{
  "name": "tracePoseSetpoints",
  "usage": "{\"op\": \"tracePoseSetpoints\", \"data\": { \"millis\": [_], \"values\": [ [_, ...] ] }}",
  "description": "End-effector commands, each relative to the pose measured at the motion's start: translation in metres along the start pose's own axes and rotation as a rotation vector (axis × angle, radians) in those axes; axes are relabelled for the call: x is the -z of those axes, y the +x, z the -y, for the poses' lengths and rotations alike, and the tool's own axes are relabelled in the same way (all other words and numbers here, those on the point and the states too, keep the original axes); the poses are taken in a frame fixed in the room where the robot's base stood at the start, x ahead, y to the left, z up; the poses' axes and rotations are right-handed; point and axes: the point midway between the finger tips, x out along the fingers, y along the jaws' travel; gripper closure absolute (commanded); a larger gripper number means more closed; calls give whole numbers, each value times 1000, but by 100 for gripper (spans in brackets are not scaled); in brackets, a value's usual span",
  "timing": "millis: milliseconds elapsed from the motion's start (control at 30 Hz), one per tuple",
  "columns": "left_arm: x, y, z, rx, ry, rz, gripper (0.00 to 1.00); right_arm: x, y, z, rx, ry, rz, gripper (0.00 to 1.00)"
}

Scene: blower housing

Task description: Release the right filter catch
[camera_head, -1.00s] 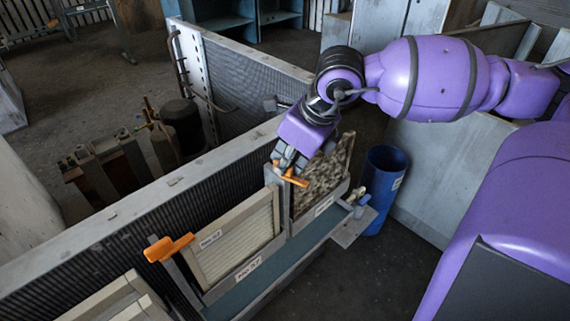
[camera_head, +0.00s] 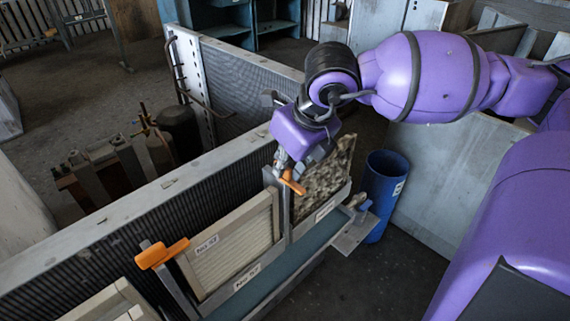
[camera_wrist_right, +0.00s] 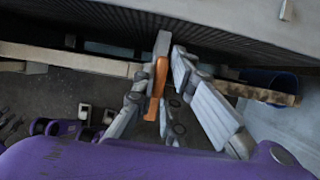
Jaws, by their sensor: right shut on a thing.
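The right filter catch (camera_head: 292,184) is an orange lever on the post between the pale pleated filter (camera_head: 232,243) and the dirty, mottled filter (camera_head: 325,181). My right gripper (camera_head: 286,170) is at this catch, shut on it. In the right wrist view the orange catch (camera_wrist_right: 157,88) lies between the fingers of the gripper (camera_wrist_right: 167,95). A second orange catch (camera_head: 163,252) is on the post left of the pale filter. My left gripper is not in view.
A blue bin (camera_head: 381,192) stands right of the housing. A teal ledge (camera_head: 277,271) runs along the front below the filters. Metal tanks (camera_head: 117,160) stand behind the housing wall. Dark floor at the front right is clear.

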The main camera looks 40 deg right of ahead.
Motion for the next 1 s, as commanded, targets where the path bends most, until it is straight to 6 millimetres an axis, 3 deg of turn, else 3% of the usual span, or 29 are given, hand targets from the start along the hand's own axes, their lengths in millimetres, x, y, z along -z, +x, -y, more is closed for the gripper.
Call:
{"op": "tracePoseSetpoints", "data": {
  "millis": [67, 100, 233, 667, 867, 1000],
  "values": [
    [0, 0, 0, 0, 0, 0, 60, 1, 0, -1, -4, 3, -4, 100],
    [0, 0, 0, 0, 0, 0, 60, 1, 0, -1, -4, 3, -4, 88],
    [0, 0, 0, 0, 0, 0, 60, 1, 0, -1, -4, 2, -3, 71],
    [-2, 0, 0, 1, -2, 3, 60, 0, -6, 0, -1, 1, -1, 71],
    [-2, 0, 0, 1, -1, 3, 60, 1, -29, 0, -2, 1, -2, 71],
    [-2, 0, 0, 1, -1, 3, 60, 0, -58, -1, -4, 1, 1, 71]
  ]
}}
